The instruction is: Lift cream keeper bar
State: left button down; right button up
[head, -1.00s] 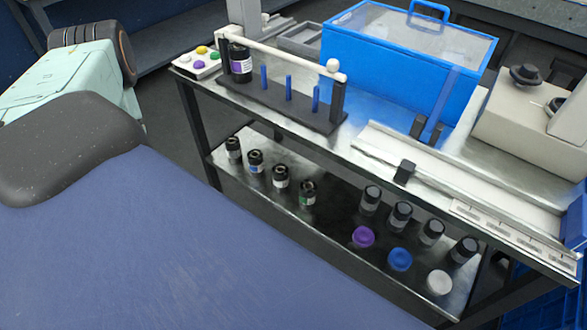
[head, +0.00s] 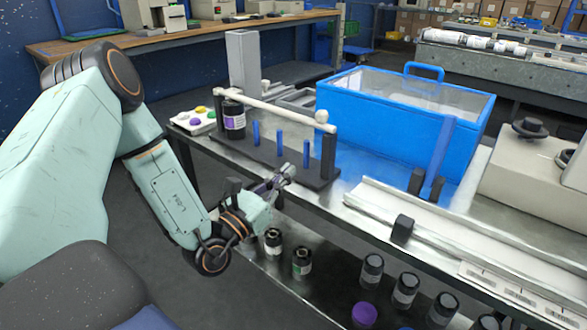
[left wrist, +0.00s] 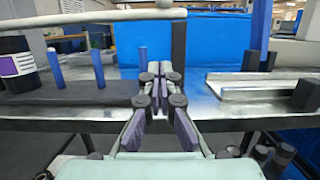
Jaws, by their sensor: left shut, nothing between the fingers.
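The cream keeper bar (head: 270,108) lies across the top of the dark rack (head: 285,168), from the upper left to a round cream knob at its right end. In the left wrist view the bar (left wrist: 90,18) crosses the top of the picture. My left gripper (head: 286,172) is shut and empty, in front of the rack and below the bar, apart from the bar. It also shows in the left wrist view (left wrist: 160,70). My right gripper is not in view.
A blue bin with a clear lid (head: 400,115) stands behind the rack. A white rail (head: 440,230) with a black block (head: 402,229) lies to the right. A white tray of coloured caps (head: 194,121) is at the left. Several black bottles (head: 302,262) stand on the lower shelf.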

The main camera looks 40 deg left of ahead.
aim_at(316, 128)
pick_arm(q)
jog(key=b+x, duration=0.2)
jog(key=x, duration=0.5)
jog(key=shift+w, duration=0.25)
jog(key=r, duration=0.4)
jog(key=shift+w+d+r, duration=0.1)
jog(key=shift+w+r, duration=0.05)
jog(key=shift+w, duration=0.25)
jog(key=shift+s, duration=0.1)
jog(key=shift+r+p, duration=0.15)
jog(key=shift+p, duration=0.2)
